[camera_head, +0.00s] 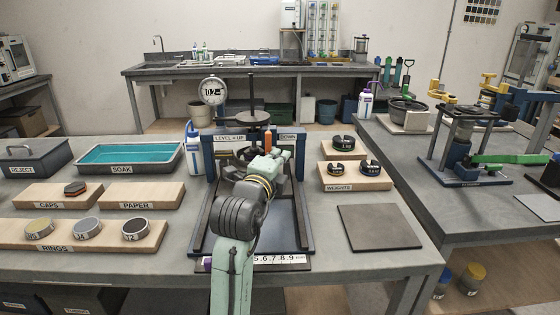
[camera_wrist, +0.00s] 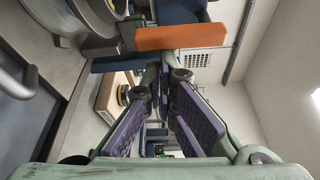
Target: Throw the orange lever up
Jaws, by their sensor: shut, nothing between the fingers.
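The orange lever (camera_head: 269,139) stands on the blue-framed press in the head view, between the LEVEL = UP plate (camera_head: 229,137) and the DOWN plate (camera_head: 287,137). Only a short orange piece shows there, above my gripper. In the wrist view the orange lever (camera_wrist: 182,37) is a bar lying across the picture just beyond my fingertips. My gripper (camera_wrist: 163,82) is shut and empty, its purple-padded fingers meeting near the bar. I cannot tell whether the tips touch it. In the head view my arm hides the fingertips and part of the press.
The press frame (camera_head: 303,226) has a round dial (camera_head: 213,91) at its upper left. Weights on wooden blocks (camera_head: 340,182) stand to its right, near a bare dark plate (camera_head: 378,227). A white bottle (camera_head: 193,147) stands close on the left.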

